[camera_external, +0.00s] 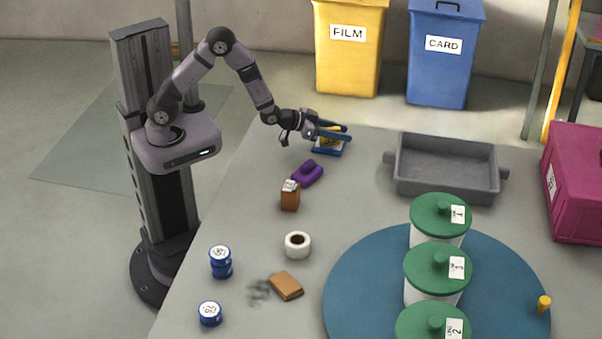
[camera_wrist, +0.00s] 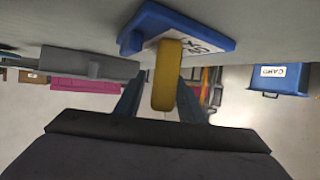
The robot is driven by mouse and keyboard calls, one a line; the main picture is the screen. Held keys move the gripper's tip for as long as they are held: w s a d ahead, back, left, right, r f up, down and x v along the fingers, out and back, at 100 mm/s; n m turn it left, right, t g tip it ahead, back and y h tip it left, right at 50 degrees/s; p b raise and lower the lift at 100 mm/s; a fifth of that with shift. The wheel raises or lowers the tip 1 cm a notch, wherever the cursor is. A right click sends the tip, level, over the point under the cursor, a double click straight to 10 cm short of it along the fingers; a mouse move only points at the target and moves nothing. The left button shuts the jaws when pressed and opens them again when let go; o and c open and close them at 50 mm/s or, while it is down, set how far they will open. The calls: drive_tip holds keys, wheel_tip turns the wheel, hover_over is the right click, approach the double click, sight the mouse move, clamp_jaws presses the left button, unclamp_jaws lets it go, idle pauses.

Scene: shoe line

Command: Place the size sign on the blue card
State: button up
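The blue card (camera_external: 327,153) lies flat near the far left edge of the table, partly hidden by my gripper. In the wrist view the blue card (camera_wrist: 213,35) shows a white printed label. A yellow upright piece (camera_wrist: 166,75), which looks like the size sign, stands out in front of the label; whether it touches the card is unclear. My gripper (camera_external: 347,132) is at the card, and its blue fingers are apart. In the wrist view my gripper (camera_wrist: 161,78) has one finger on each side of the yellow piece, with a visible gap on the left.
A purple piece (camera_external: 307,173), a brown block (camera_external: 290,196) and a white roll (camera_external: 298,245) lie nearer on the table. A grey tray (camera_external: 447,178) stands to the right. A blue round mat (camera_external: 375,285) bears green-lidded jars (camera_external: 435,285). Bare table lies between them.

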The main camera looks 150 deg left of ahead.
drive_tip(key=shift+r, duration=0.1)
drive_tip(key=shift+r+p, duration=0.2)
drive_tip(key=shift+p, duration=0.1)
drive_tip(key=p+v, duration=0.1)
drive_tip(key=v, duration=0.8)
drive_tip(key=shift+s+d+r+p, duration=0.15)
drive_tip(key=shift+d+r+p, duration=0.1)
drive_tip(key=shift+p, duration=0.15)
drive_tip(key=p+v, duration=0.2)
drive_tip(key=p, duration=0.1)
drive_tip(key=shift+d+f+p, duration=0.1)
drive_tip(key=shift+f+p, duration=0.05)
drive_tip(key=shift+p, duration=0.25)
drive_tip(key=shift+s, duration=0.1)
